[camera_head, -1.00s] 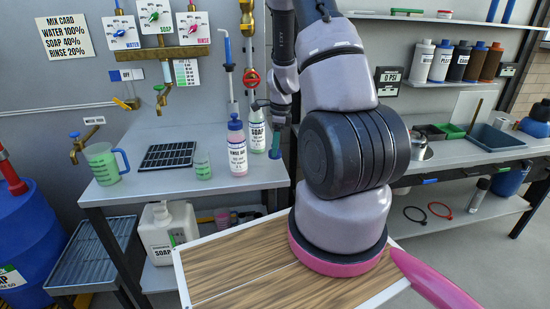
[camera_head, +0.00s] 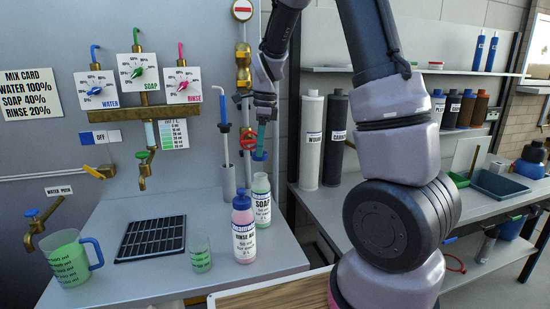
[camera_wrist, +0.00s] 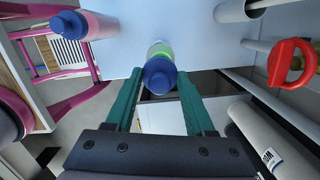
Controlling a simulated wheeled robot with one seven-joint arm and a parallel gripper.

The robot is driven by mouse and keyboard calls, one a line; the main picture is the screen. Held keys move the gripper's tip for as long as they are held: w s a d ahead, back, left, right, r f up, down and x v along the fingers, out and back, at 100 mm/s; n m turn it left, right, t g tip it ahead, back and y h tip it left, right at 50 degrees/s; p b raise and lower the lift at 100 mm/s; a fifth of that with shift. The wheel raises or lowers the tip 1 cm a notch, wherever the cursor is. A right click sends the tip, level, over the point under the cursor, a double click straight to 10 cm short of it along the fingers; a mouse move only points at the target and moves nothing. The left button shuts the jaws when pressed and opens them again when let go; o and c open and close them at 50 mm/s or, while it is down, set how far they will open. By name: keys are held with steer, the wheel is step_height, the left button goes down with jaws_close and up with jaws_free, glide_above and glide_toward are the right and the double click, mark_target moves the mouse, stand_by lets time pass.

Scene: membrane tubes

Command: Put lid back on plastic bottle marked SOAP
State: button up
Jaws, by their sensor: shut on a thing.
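The SOAP bottle (camera_head: 261,208) is white and pale green and stands upright on the bench, with its name on its label. Its top shows no lid in the head view. My gripper (camera_head: 260,150) points down above it, its green fingers shut on a blue lid (camera_head: 260,156). The lid is a little above the bottle mouth, with a small gap. In the wrist view the lid (camera_wrist: 160,75) sits between the fingertips and hides most of the bottle, whose pale green top (camera_wrist: 160,48) shows behind it.
The RINSE AID bottle (camera_head: 243,235), with a blue cap, stands close in front. A small beaker (camera_head: 200,254), black rack (camera_head: 152,239) and green jug (camera_head: 72,262) stand to the left. A red valve wheel (camera_head: 249,138) and upright pipes are close behind my gripper.

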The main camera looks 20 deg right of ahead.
mark_target(259, 175)
steer(key=shift+f, duration=0.35)
steer(key=shift+w+f, duration=0.1)
steer(key=shift+f, duration=2.65)
steer(key=shift+f, duration=0.1)
steer(key=o, duration=1.5)
steer(key=shift+o, duration=0.2)
steer(key=shift+d+r, duration=0.1)
steer(key=shift+r, duration=3.4)
